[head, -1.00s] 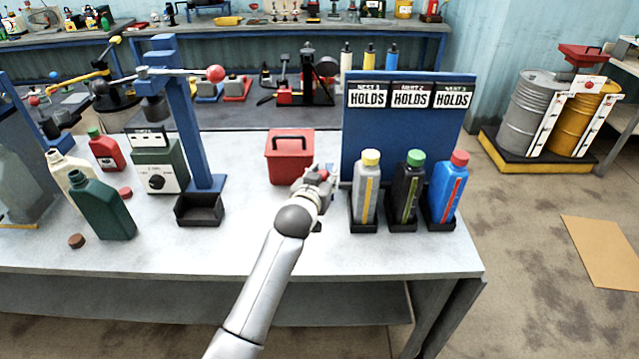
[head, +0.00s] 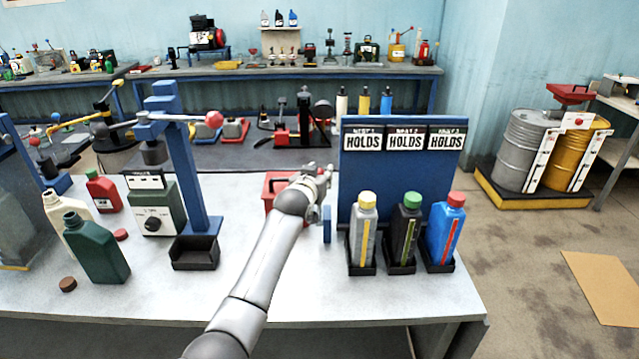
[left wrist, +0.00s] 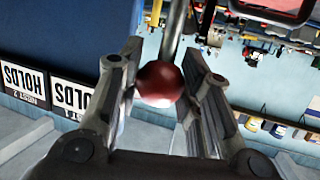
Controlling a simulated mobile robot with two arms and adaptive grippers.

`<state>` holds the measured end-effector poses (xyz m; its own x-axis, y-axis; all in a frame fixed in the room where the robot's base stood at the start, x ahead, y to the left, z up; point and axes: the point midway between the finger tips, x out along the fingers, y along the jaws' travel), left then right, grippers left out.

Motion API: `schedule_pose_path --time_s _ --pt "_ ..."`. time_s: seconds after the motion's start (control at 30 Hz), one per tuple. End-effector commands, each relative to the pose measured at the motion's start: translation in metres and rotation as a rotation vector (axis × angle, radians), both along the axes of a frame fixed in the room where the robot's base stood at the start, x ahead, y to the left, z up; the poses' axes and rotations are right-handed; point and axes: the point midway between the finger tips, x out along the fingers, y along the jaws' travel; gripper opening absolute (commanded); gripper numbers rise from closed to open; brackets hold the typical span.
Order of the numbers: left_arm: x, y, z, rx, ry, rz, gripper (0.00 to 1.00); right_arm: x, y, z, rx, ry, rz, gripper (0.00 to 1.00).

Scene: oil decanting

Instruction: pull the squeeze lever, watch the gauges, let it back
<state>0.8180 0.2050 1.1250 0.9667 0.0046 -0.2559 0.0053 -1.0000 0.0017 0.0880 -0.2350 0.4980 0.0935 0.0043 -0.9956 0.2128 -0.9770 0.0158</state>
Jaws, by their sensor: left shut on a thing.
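My left gripper (head: 318,172) is beside the blue board (head: 400,180), above the bench and overlapping a red box. In the left wrist view a dark red ball knob (left wrist: 160,84) on a metal rod (left wrist: 173,32) sits between its fingers, and the gripper is shut on it. Grey (head: 362,235), black (head: 405,232) and blue (head: 446,228) bottles stand upright in black holders, each with a coloured vertical strip. Three signs (head: 404,142) above them read HOLDS. My right gripper is not in view.
A blue press frame (head: 185,160) with a red-knobbed lever (head: 213,119) and a dial box (head: 152,205) stand left, near green (head: 95,250) and cream bottles. The red box (head: 272,188) is partly behind my arm. Bare bench lies in front.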

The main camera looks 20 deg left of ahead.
Motion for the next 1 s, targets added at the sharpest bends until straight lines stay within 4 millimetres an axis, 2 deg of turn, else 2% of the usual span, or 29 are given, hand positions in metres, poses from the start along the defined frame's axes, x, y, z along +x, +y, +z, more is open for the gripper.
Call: schedule_pose_path --time_s 0.03,0.47,0.5,0.67,1.0 --pt "0.0028 0.0019 0.0078 0.002 -0.016 0.002 0.00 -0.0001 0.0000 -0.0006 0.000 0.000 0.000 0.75" --pt "0.0044 0.0026 0.0099 0.003 -0.018 0.001 0.00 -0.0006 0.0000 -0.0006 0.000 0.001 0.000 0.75" --pt "0.0044 0.0027 0.0100 0.003 -0.019 0.001 0.35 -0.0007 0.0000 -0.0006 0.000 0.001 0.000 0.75" --pt "0.0037 0.0022 0.0071 0.002 -0.013 0.002 0.56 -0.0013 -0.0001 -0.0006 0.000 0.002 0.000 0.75" --pt "0.0024 0.0011 0.0033 0.001 -0.005 0.001 0.56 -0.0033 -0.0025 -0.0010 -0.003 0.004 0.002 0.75"
